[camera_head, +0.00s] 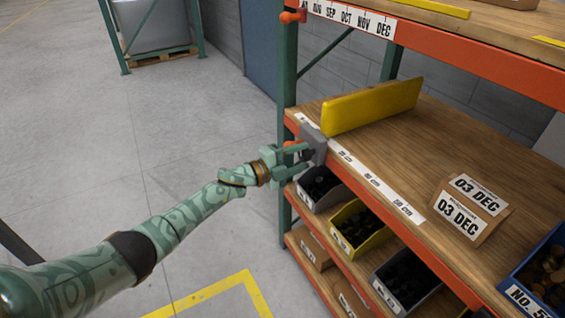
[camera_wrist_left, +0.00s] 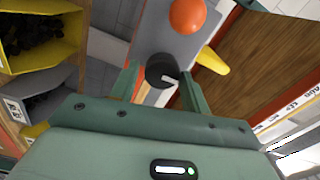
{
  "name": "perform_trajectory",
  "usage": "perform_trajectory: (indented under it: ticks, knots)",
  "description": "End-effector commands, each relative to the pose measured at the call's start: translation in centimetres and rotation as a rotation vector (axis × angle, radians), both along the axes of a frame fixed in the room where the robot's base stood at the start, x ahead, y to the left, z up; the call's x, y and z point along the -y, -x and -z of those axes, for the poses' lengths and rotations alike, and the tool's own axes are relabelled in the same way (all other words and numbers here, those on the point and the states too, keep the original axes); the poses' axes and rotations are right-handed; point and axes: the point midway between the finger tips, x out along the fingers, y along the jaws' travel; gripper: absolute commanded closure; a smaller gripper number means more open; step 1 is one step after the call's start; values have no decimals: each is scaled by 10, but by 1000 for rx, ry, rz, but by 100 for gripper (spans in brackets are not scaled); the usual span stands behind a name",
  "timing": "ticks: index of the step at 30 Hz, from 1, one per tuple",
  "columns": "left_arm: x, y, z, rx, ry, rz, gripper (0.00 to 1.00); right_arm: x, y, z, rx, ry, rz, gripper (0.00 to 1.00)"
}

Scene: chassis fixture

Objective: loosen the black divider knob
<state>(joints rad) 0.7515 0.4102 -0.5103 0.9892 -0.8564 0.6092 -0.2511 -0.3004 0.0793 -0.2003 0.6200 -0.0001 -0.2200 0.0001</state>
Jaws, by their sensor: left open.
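The yellow divider (camera_head: 372,106) stands upright on the wooden shelf, with a grey bracket (camera_head: 314,143) at its front end. In the left wrist view the black divider knob (camera_wrist_left: 160,70), with a pale mark on its face, sits on the grey bracket (camera_wrist_left: 170,38). My left gripper (camera_head: 302,157) is open at the front of the bracket. In the left wrist view its two fingers lie on either side of the knob; I cannot tell whether they touch it. In the head view the knob is hard to make out behind the fingers. My right gripper is in neither view.
An orange ball (camera_wrist_left: 187,14) is on the bracket close to the knob. Below the shelf edge are bins, including a yellow one (camera_head: 360,247). A "03 DEC" box (camera_head: 459,221) and a blue bin (camera_head: 545,247) stand to the right. Open floor lies left.

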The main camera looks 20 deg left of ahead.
Motion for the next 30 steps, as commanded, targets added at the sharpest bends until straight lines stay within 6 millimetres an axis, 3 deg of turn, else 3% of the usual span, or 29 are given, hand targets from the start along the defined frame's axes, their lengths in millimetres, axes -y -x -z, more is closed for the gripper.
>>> perform_trajectory:
  ticks: [10, 18, 23, 30]
  knots:
    - [-51, 65, -4, -1, -2, -2, 53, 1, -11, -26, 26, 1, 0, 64]
    - [-87, 111, -1, -3, 0, -1, 53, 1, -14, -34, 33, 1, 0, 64]
    - [-96, 123, 0, -3, 0, 0, 53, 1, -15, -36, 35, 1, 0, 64]
    - [-97, 125, 0, -2, 1, 0, 53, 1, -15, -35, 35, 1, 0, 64]
